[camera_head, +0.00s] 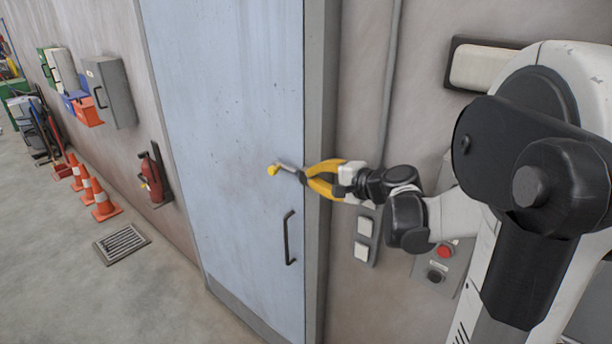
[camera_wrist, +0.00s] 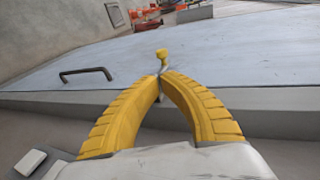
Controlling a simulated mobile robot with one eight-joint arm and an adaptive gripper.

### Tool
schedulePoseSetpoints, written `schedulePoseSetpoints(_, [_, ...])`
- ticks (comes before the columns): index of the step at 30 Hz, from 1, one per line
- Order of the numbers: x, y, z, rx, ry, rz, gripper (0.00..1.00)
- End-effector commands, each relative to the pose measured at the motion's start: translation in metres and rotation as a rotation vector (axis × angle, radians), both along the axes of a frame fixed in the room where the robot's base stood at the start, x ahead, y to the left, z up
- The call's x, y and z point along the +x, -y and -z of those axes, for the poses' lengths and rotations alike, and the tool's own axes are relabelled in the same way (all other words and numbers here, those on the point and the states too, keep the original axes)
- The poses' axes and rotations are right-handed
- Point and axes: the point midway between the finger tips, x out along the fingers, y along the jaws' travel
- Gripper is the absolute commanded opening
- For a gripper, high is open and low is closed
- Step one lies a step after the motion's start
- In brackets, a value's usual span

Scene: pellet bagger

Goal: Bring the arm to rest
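My gripper (camera_head: 304,176) is stretched out to the left in the head view, in front of the blue door's right edge. Its yellow fingers meet at their tips in the wrist view (camera_wrist: 162,77). They are shut on a small metal piece with a yellow end (camera_head: 273,170). That yellow end also shows beyond the fingertips in the wrist view (camera_wrist: 162,54). The fingers hide the rest of the piece. My arm reaches out from the right side and is not folded in.
The blue door (camera_head: 225,120) has a dark handle (camera_head: 289,238). A control box with a red button (camera_head: 445,249) and white switches (camera_head: 365,226) are on the wall below my arm. A fire extinguisher (camera_head: 154,175) and traffic cones (camera_head: 102,200) stand left.

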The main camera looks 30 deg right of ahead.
Motion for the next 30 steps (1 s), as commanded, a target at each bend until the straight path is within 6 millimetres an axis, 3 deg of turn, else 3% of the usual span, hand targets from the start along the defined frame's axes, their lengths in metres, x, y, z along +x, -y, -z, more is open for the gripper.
schedulePoseSetpoints(15, [-0.001, 0.0, 0.0, 0.0, 0.0, 0.0, 0.0])
schedulePoseSetpoints(18, [-0.003, -0.007, 0.005, -0.019, -0.011, -0.012, 0.0])
schedulePoseSetpoints(20, [-0.007, -0.022, 0.014, -0.056, -0.031, -0.039, 0.0])
schedulePoseSetpoints(23, [-0.023, -0.065, 0.043, -0.179, -0.091, -0.121, 0.0])
schedulePoseSetpoints(27, [-0.071, -0.134, 0.103, -0.454, -0.196, -0.296, 0.0])
schedulePoseSetpoints(30, [-0.115, -0.168, 0.146, -0.671, -0.255, -0.423, 0.0])
